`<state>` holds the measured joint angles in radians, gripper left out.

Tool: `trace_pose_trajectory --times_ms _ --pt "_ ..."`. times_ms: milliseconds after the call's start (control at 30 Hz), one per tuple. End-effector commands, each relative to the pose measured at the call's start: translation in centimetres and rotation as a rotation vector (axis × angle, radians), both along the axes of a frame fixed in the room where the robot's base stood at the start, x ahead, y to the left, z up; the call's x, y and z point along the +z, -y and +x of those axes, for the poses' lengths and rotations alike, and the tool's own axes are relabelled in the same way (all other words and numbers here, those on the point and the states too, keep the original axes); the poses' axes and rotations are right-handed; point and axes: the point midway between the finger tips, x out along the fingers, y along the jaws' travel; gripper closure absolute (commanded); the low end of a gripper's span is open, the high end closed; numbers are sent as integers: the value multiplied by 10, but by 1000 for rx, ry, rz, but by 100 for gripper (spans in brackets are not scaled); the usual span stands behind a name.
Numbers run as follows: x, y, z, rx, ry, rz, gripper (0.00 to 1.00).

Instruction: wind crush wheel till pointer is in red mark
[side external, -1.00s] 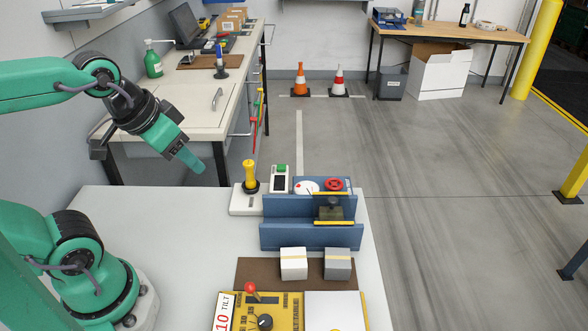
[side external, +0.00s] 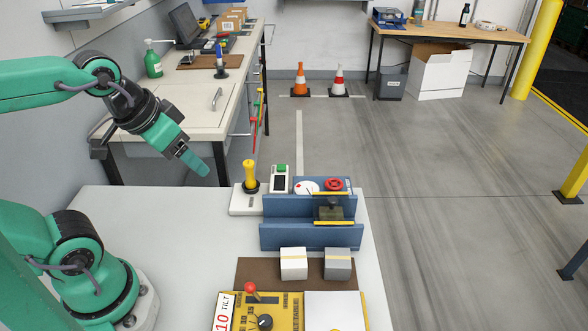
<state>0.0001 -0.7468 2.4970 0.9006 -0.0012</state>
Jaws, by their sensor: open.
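The crush wheel (side external: 334,184) is a small red handwheel on top of the blue press (side external: 290,207), at its back right. Left of it is a white round dial (side external: 306,187); its pointer and red mark are too small to read. A dark block (side external: 329,212) sits in the press between the blue walls, by yellow-edged plates. My gripper (side external: 198,164) is open and empty, pointing down and right. It hangs above the white table, left of the press and well apart from the wheel.
A yellow-knobbed lever (side external: 250,176) and a box with a green button (side external: 280,179) stand left of the wheel. White (side external: 293,263) and grey (side external: 338,263) blocks sit in front of the press. A yellow panel (side external: 285,312) with a red-knobbed lever is nearest.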

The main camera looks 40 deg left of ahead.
Motion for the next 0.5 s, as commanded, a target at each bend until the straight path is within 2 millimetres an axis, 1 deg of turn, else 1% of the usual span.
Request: trace_pose_trajectory --times_ms 167,267,367,500 --pt "5 1 9 7 -15 -6 35" --pt "10 2 19 14 -32 -12 35" --pt "16 4 33 26 -55 -21 35" --pt "23 8 58 46 -92 -34 35"
